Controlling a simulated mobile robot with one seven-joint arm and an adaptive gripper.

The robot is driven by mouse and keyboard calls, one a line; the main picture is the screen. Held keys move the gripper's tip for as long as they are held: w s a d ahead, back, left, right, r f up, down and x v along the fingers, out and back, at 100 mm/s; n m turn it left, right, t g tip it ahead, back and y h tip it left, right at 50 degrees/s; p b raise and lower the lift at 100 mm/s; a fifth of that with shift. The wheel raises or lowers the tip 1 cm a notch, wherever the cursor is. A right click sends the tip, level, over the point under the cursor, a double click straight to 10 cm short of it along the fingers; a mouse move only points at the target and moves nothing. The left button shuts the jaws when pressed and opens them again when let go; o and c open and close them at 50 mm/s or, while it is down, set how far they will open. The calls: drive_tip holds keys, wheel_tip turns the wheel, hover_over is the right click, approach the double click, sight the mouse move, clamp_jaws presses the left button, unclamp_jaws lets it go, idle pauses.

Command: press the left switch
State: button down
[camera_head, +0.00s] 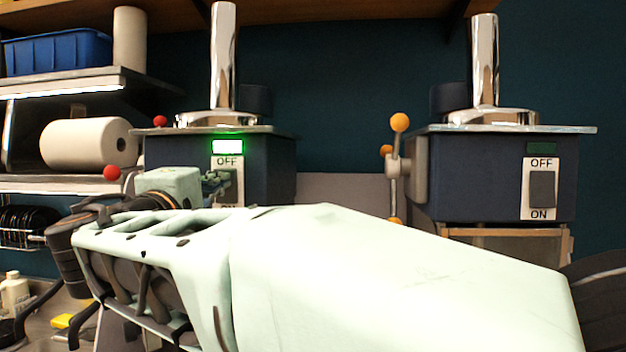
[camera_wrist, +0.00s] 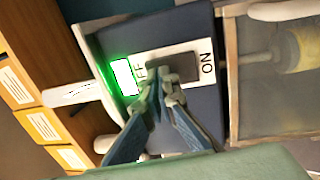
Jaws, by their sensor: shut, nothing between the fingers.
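The left switch (camera_head: 229,186) is a dark rocker on a white OFF/ON plate on the left dark blue machine (camera_head: 270,168). The green light (camera_head: 227,146) above it is lit. My gripper (camera_head: 215,182) is shut and empty, with its tips in front of this switch and covering part of it. In the wrist view, the gripper (camera_wrist: 162,82) points at the dark rocker (camera_wrist: 176,67), with its tips over the OFF side; I cannot tell whether they touch. The right machine (camera_head: 470,178) has a similar switch (camera_head: 541,188), and its indicator (camera_head: 541,147) is dark.
A lever with orange knobs (camera_head: 399,122) stands at the right machine's left side. Red knobs (camera_head: 111,172) are left of the left machine. Shelves with a paper roll (camera_head: 90,143) and a blue bin (camera_head: 57,52) are at left. My arm hides much of the foreground.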

drive_tip(key=shift+r, duration=0.1)
drive_tip(key=shift+w+g+p, duration=0.35)
drive_tip(key=shift+g+p, duration=0.25)
drive_tip(key=shift+p, duration=0.45)
